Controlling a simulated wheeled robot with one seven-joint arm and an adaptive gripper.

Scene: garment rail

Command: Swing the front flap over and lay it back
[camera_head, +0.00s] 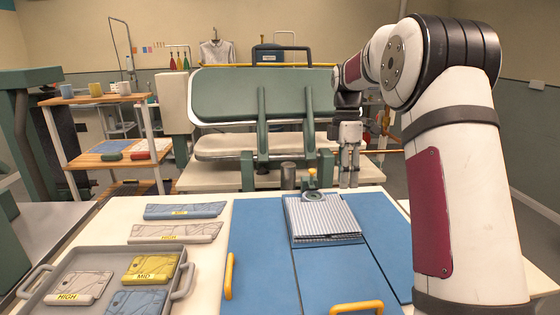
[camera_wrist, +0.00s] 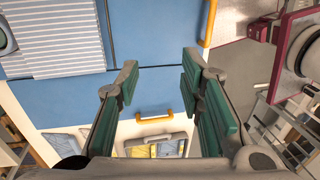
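A blue folding board lies flat on the white table. Its front flap (camera_head: 340,277) has a yellow handle (camera_head: 357,307) at the near edge, which also shows in the wrist view (camera_wrist: 208,25). The left flap (camera_head: 257,245) has its own yellow handle (camera_head: 229,275), in the wrist view (camera_wrist: 154,116). A folded, striped grey-white garment (camera_head: 322,218) lies on the board's middle, behind the front flap; it shows at upper left in the wrist view (camera_wrist: 55,35). My gripper (camera_head: 349,182) hangs pointing down above the board and holds nothing. Its green-padded fingers (camera_wrist: 157,82) are spread apart.
A grey tray (camera_head: 184,256) with labelled folded pieces stands left of the board. Two more labelled pieces (camera_head: 184,211) (camera_head: 174,233) lie behind it. A large green press (camera_head: 262,97) stands beyond the table. A wooden shelf (camera_head: 110,158) with cups is at the left.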

